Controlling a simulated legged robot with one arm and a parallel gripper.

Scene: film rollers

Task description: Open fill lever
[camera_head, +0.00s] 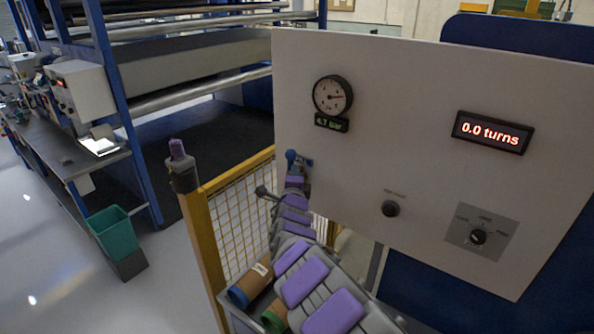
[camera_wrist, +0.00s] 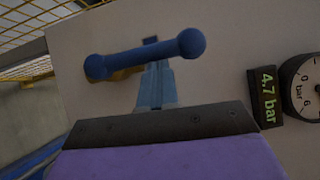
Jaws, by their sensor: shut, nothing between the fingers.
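The fill lever is a blue bar with a rounded knob, mounted on the left edge of the pale panel. In the wrist view the lever (camera_wrist: 143,56) lies across the picture, its ball end at the right and slightly higher than its left end. In the head view only a small part of the lever (camera_head: 291,156) shows above the end of my arm. My gripper (camera_wrist: 156,72) is shut and empty, its fingertips at the middle of the lever. I cannot tell whether they touch it. In the head view the fingers are too small to make out.
The panel (camera_head: 400,130) carries a gauge (camera_head: 332,96) with a 4.7 bar display (camera_head: 332,124), a 0.0 turns display (camera_head: 491,132), a black button (camera_head: 390,209) and a rotary selector (camera_head: 478,237). A yellow mesh fence (camera_head: 238,212) stands left of my arm.

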